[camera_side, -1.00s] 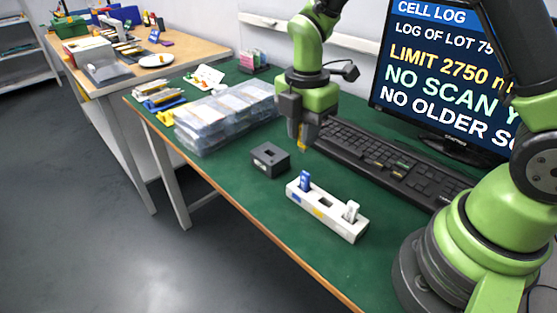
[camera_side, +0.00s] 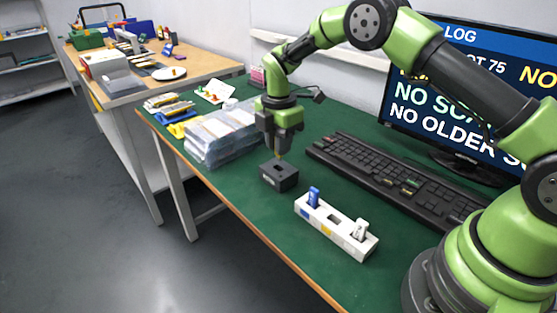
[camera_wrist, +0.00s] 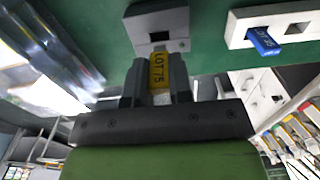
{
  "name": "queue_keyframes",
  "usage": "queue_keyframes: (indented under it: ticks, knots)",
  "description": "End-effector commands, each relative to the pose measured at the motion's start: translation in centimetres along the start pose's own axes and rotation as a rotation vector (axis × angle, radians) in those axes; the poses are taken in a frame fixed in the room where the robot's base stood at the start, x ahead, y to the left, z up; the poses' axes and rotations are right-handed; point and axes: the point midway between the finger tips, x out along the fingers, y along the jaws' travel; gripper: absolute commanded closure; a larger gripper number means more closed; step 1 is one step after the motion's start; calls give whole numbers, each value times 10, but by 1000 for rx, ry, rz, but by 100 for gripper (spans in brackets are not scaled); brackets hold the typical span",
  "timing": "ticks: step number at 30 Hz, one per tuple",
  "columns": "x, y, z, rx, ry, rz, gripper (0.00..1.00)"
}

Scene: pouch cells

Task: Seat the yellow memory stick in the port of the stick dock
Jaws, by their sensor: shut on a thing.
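My gripper (camera_side: 281,143) is shut on the yellow memory stick and points down over the stick dock (camera_side: 279,179), a small dark grey block on the green bench. Only a small yellow tip of the stick (camera_side: 280,155) shows below the fingers in the side view. In the wrist view the yellow stick (camera_wrist: 159,70), marked LOT 75, sits between both fingers (camera_wrist: 157,82). Its far end is close to the dark port in the grey dock (camera_wrist: 142,27). I cannot tell whether the stick touches the dock or enters the port.
A white holder (camera_side: 343,241) with a blue stick (camera_side: 313,196) and a white stick (camera_side: 361,229) stands right of the dock. A black keyboard (camera_side: 390,178) lies behind. The bench front is clear.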

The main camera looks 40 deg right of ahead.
Motion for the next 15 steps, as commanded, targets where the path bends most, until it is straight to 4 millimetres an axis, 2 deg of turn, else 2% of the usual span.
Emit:
queue_keyframes:
  ticks: [5, 10, 15]
  knots:
    - [16, 0, 0, -1, 0, 0, 100]
    - [40, 0, 0, 0, 0, 0, 100]
    - [42, 0, 0, 1, 0, 3, 100]
